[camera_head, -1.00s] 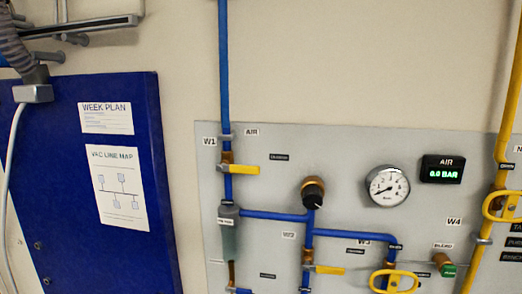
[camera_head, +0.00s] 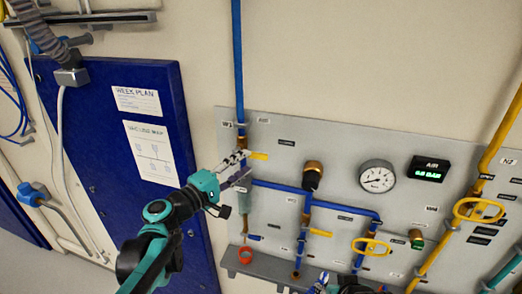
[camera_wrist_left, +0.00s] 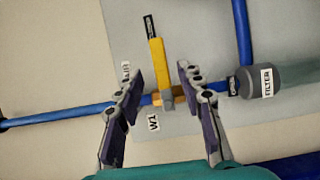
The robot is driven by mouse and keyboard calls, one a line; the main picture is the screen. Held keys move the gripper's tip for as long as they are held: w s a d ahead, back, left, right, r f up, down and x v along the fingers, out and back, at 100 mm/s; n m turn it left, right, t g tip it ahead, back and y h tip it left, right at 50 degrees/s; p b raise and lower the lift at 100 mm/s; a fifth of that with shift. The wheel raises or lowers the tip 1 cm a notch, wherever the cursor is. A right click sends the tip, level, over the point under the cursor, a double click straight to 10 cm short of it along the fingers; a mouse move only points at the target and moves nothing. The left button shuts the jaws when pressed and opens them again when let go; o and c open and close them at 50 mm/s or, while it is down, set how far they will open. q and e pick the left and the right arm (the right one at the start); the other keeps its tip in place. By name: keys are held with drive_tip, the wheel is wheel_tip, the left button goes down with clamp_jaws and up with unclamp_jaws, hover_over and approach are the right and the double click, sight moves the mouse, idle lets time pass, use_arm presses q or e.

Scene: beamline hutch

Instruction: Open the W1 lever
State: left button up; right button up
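The W1 lever is a yellow handle (camera_head: 260,156) on the vertical blue pipe (camera_head: 238,60) at the panel's upper left. It sticks out sideways, across the pipe. In the left wrist view the lever (camera_wrist_left: 156,60) stands between the two fingers of my left gripper (camera_wrist_left: 157,76), and the W1 label (camera_wrist_left: 153,122) is near its base. My left gripper (camera_head: 238,160) is open, just in front of the valve; I see no finger touching the lever. It hides part of the pipe and filter below the valve. Part of my right gripper (camera_head: 345,286) shows at the bottom edge; its fingers are unclear.
The grey panel (camera_head: 335,150) also carries a black knob (camera_head: 312,178), a gauge (camera_head: 377,176), an air display (camera_head: 428,169), and other yellow handles. A blue board (camera_head: 85,130) hangs at left. A grey ledge (camera_head: 262,266) runs below the panel.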

sight(254, 156)
use_arm(q)
drive_tip(key=x, duration=0.6)
clamp_jaws()
